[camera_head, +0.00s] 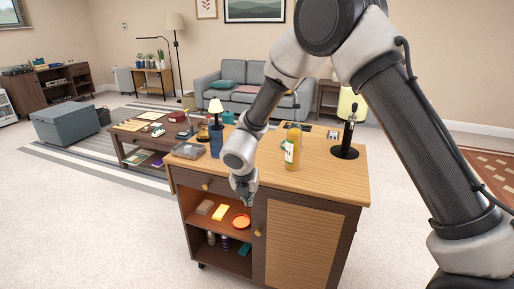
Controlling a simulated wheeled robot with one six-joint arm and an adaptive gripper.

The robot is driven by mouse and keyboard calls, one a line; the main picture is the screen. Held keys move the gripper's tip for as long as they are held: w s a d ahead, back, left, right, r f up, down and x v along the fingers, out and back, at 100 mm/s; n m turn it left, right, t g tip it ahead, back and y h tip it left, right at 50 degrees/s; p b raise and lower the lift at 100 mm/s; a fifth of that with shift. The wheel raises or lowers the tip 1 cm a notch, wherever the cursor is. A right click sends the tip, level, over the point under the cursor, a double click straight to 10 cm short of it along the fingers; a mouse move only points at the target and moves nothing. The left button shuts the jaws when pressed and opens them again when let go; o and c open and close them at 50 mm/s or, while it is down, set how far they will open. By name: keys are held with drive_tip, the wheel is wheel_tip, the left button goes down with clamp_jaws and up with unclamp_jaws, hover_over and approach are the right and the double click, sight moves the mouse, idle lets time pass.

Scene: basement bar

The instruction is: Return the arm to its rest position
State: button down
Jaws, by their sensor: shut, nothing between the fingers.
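My arm reaches in from the right side of the head view, bends at the top and comes down over the wooden bar cabinet. My gripper (245,193) points down near the cabinet's front top edge. Its fingers are small in the picture and look closed, with nothing held. I cannot tell whether it touches the edge. The wooden cabinet (325,183) stands below it, with an open shelf section at the left and a closed door at the right.
Carpet lies open at the left front; a grey sofa (232,90) stands behind.

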drive_tip(key=s+d+r+n+g+y, duration=0.15)
drive_tip(key=s+r+n+y, duration=0.35)
drive_tip(key=n, duration=0.9)
drive_tip(key=s+d+r+n+g+y, duration=0.1)
drive_tip(key=s+d+r+n+y, duration=0.2)
drive_tip(key=r+n, duration=0.8)
drive_tip(key=s+d+r+n+h, duration=0.2)
drive_tip(key=s+d+r+n, duration=0.2)
drive_tip(key=d, duration=0.8)
drive_tip(key=s+d+r+n+t+h, duration=0.1)
drive_tip(key=s+d+r+n, duration=0.3)
drive_tip(key=s+d, duration=0.4)
drive_tip(key=s+d+r+n+t+h, duration=0.1)
drive_tip(key=s+d+r+n+h, duration=0.3)
drive_tip(key=d, duration=1.2)
drive_tip(key=s+r+n, duration=0.1)
drive_tip(key=s, duration=0.1)
drive_tip(key=shift+s+r, duration=0.25)
drive_tip(key=shift+s, duration=0.15)
